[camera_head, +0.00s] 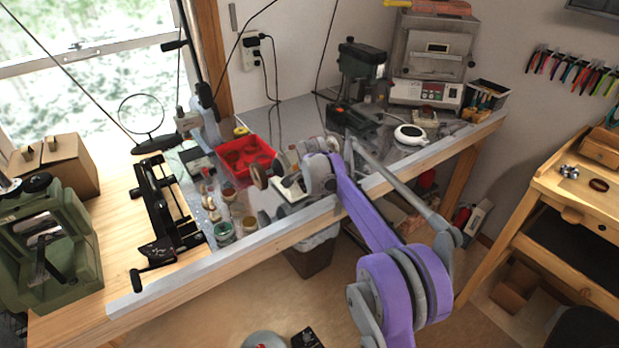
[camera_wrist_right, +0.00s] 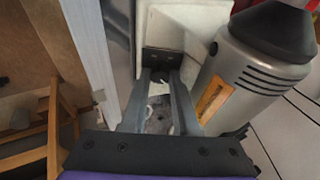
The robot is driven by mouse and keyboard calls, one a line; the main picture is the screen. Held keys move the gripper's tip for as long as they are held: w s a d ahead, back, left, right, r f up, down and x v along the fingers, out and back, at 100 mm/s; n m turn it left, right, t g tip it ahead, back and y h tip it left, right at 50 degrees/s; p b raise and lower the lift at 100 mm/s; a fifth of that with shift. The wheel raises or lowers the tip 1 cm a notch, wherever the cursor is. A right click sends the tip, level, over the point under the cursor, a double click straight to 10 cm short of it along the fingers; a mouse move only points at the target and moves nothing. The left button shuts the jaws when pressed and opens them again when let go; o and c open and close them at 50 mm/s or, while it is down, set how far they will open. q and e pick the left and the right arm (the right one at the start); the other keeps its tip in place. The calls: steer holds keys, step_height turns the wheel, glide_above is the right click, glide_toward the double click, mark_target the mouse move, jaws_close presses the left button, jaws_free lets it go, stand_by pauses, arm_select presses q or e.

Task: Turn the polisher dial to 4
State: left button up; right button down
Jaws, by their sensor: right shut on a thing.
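The polisher (camera_head: 290,188) stands near the front edge of the metal-topped bench in the head view, partly hidden by my right arm. Its pale base with a black front plate (camera_wrist_right: 163,58) shows at the top of the right wrist view, beside its grey vented motor (camera_wrist_right: 262,55). My right gripper (camera_wrist_right: 161,76) is at the black plate, its two fingers close together and shut on the dial there. The dial is mostly hidden between the fingertips, and its number cannot be read. My left gripper is not in view.
A red tray (camera_head: 244,158) and several small jars (camera_head: 223,232) stand left of the polisher. A green drill press (camera_head: 360,75) and a small white round device (camera_head: 410,135) stand behind and right. The bench's front edge (camera_head: 250,248) runs close below my right arm.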

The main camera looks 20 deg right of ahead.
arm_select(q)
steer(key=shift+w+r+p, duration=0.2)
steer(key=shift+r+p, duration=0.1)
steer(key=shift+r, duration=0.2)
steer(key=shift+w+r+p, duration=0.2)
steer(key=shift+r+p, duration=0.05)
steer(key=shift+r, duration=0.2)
arm_select(e)
steer(key=shift+w+r+m+g, duration=0.1)
steer(key=shift+m+g, duration=0.3)
steer(key=shift+m, duration=1.2)
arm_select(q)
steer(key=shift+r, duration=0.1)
arm_select(e)
steer(key=c, duration=0.7)
jaws_free()
steer(key=shift+o, duration=0.2)
